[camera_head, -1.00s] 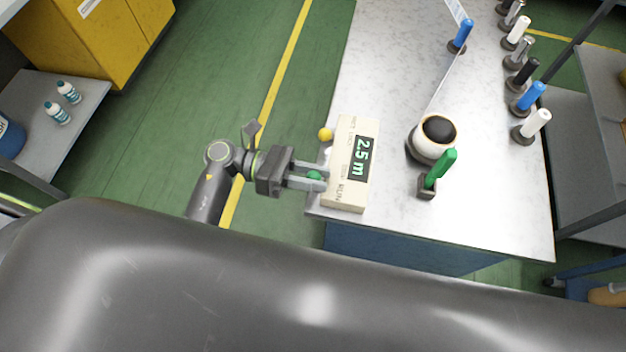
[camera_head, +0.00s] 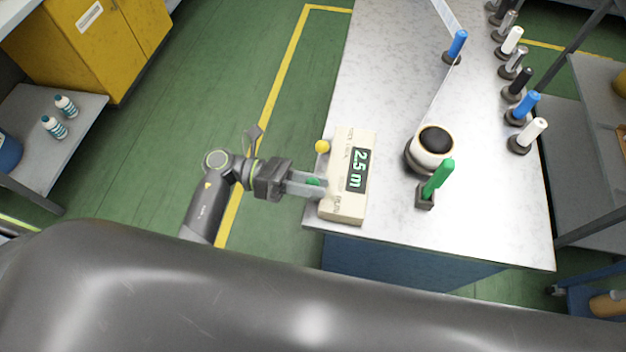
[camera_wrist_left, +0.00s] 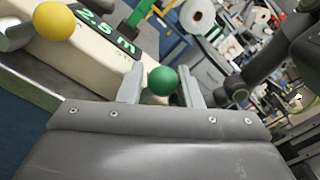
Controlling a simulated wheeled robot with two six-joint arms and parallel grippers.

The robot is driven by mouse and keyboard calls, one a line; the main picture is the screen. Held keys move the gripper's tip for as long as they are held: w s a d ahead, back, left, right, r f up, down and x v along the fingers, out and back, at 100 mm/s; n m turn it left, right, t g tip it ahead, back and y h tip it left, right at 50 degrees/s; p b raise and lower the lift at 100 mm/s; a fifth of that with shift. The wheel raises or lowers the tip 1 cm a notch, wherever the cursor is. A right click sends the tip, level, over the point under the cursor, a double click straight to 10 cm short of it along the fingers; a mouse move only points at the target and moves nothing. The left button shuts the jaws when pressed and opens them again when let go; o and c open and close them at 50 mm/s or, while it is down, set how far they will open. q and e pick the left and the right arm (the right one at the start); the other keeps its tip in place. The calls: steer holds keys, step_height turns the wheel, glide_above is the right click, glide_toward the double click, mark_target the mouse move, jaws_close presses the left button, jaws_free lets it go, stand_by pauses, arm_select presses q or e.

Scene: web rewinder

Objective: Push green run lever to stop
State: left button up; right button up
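The run lever's green ball knob (camera_head: 312,182) stands at the left side of a cream counter box (camera_head: 343,207) whose display reads 2.5 m. My left gripper (camera_head: 312,185) reaches in from the left, with its fingers on either side of the knob. In the left wrist view the green knob (camera_wrist_left: 161,80) sits between the two spread fingertips (camera_wrist_left: 160,86), with a narrow gap seeming to show beside it. Contact cannot be told for certain. The lever's stem is hidden. My right gripper is in neither view.
A yellow ball knob (camera_head: 322,146) is on the same side of the box, farther back.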

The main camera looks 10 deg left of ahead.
arm_select(q)
steer(key=o, duration=0.3)
steer(key=shift+s, duration=0.15)
steer(key=shift+r, duration=0.1)
steer(key=a+b, duration=0.5)
steer(key=a, duration=1.2)
steer(key=shift+a, duration=0.25)
steer(key=shift+c, duration=0.4)
